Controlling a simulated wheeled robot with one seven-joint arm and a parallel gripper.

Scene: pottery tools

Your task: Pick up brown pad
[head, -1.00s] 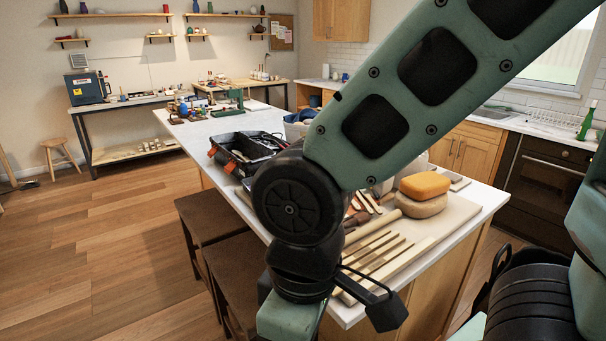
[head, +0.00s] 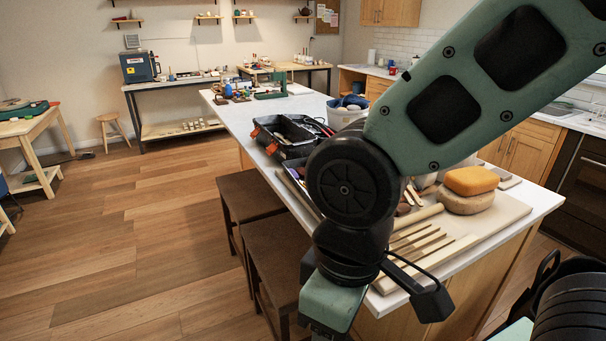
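A tan-brown round pad (head: 466,202) lies near the front right of the board on the island counter. An orange-yellow block (head: 471,180) rests on top of it and hides most of its upper face. I cannot tell for certain that this round piece is the brown pad. My arm crosses the picture from the upper right, left of the pad, with its wrist low in front of the counter's edge. My gripper's fingers are below the bottom edge of the picture, so their state does not show.
The board (head: 508,212) also holds several wooden sticks (head: 420,242). A black toolbox (head: 285,133) and a blue-and-white tub (head: 347,108) stand farther back. Brown stools (head: 275,252) line the counter's left side. Open wooden floor (head: 130,235) lies to the left.

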